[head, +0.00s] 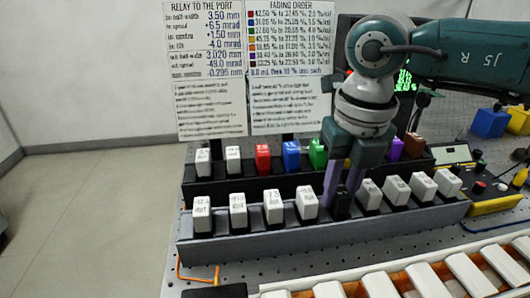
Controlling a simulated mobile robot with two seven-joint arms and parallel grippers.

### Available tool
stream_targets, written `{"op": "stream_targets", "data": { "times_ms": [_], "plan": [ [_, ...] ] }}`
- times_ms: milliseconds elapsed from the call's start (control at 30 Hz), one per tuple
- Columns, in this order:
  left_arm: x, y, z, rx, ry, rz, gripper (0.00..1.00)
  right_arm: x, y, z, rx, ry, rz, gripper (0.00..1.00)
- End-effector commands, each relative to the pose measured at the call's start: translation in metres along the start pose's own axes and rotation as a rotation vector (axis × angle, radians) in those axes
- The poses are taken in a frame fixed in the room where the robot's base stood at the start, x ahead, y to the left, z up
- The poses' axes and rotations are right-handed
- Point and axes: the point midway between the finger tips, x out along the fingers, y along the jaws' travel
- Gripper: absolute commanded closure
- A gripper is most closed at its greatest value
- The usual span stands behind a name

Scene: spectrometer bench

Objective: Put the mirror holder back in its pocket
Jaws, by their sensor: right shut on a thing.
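My right gripper (342,190) comes down from the upper right over the front grey rack (290,243). Its fingers are shut on a small dark block (342,205), which I take to be the mirror holder. The block is at the gap in the rack's row, between two white-topped holders (307,204) (369,194). The fingers hide much of it, and I cannot tell whether it is seated in the pocket or just above it. My left gripper is not in view.
A dark rear rack (230,186) holds white and coloured blocks, including a red one (263,158). Printed boards (210,70) stand behind. A tray of white pieces (420,282) lies in front. An orange hex key (190,274) lies at front left.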

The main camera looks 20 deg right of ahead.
Motion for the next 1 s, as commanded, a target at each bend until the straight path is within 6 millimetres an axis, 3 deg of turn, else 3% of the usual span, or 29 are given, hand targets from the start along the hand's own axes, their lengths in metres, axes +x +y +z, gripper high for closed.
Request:
{"op": "stream_targets", "data": {
  "times_ms": [300, 333, 600, 833, 1000],
  "plan": [
    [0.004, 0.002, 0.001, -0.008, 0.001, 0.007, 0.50, 0.004, 0.000, 0.000, 0.000, 0.000, 0.000, 1.00],
    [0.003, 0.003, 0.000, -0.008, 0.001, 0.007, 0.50, 0.003, 0.000, 0.000, 0.000, 0.000, 0.000, 0.71],
    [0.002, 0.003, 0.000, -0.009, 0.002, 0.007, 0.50, 0.002, 0.000, 0.000, 0.000, 0.000, 0.000, 0.43],
    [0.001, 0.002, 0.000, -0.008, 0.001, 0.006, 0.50, 0.001, 0.000, 0.000, 0.000, 0.000, 0.000, 0.43],
    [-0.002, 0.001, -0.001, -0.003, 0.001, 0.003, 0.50, -0.016, 0.001, 0.002, -0.001, -0.003, 0.003, 0.43]
  ]
}}
